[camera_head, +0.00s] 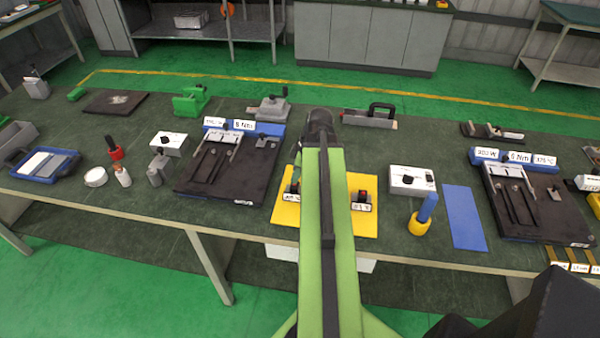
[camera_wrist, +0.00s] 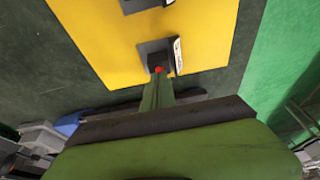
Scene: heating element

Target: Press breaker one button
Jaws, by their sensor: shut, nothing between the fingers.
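A yellow plate (camera_head: 283,220) on the bench carries two dark breaker units with white labels. The left breaker (camera_head: 291,189) and the right breaker (camera_head: 361,199) show on either side of my green arm; their label text is too small to read surely. In the wrist view, my gripper (camera_wrist: 158,82) is shut and empty. Its tip is right at the red button (camera_wrist: 159,69) of one breaker (camera_wrist: 153,50), seemingly the left one; I cannot tell whether it touches. The other breaker (camera_wrist: 143,4) is cut off at the top. My arm hides the gripper in the head view.
A black fixture with blue parts (camera_head: 228,170) stands left of the yellow plate. The bench's front edge is close to the plate.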

